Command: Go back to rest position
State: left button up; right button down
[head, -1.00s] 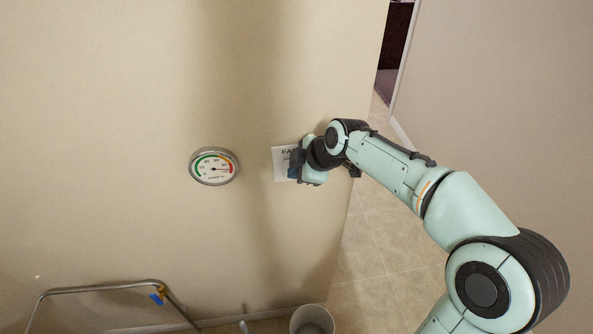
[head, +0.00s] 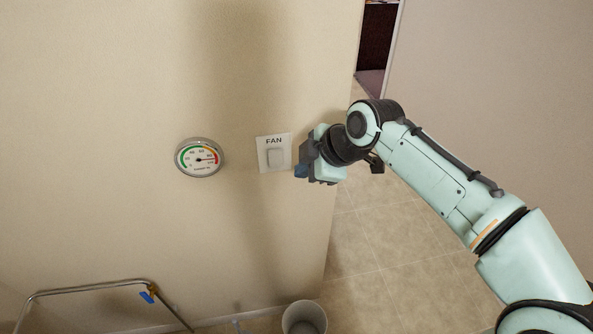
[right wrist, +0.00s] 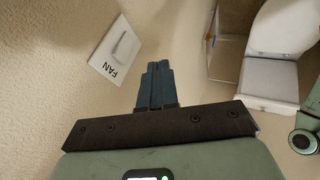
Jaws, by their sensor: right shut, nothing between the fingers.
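My right gripper (head: 301,171) is just right of the white fan switch plate (head: 263,163) on the beige wall in the head view, apart from it. The plate bears the word FAN above a rocker. In the right wrist view the blue fingers of my right gripper (right wrist: 157,75) are shut together with nothing between them. The switch plate (right wrist: 114,50) also shows there, at the upper left, clear of the fingers. My left gripper is not in either view.
A round dial gauge (head: 199,158) hangs on the wall left of the switch. A metal rail (head: 85,289) with a blue tag stands at the lower left. A grey bin (head: 304,318) is on the floor below. Tiled floor (head: 385,240) lies open beyond the wall's edge.

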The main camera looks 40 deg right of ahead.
dwell(0.3)
dwell(0.4)
jog(key=w+a+f+m+g+y, duration=0.1)
jog(key=w+a+f+m+g, duration=0.15)
jog(key=f, duration=1.15)
jog(key=w+a+f+m+g, duration=0.1)
jog(key=w+a+f+m, duration=0.25)
jog(key=f, duration=1.05)
jog(key=s+a+f+m+g, duration=0.1)
jog(key=s+a+f+m, duration=0.2)
jog(key=f, duration=0.5)
jog(key=s+a+f+g, duration=0.1)
jog(key=s+a+f, duration=0.25)
jog(key=f, duration=0.55)
jog(key=s+a+f+m+g, duration=0.1)
jog(key=s+a+f+m, duration=0.2)
jog(key=s, duration=0.6)
jog(key=s+a+f+m+g+y, duration=0.1)
jog(key=s+a+f+m, duration=0.2)
jog(key=s+f, duration=0.5)
jog(key=shift+s+a+y, duration=0.3)
jog(key=shift+s+a, duration=0.3)
jog(key=shift+a, duration=0.05)
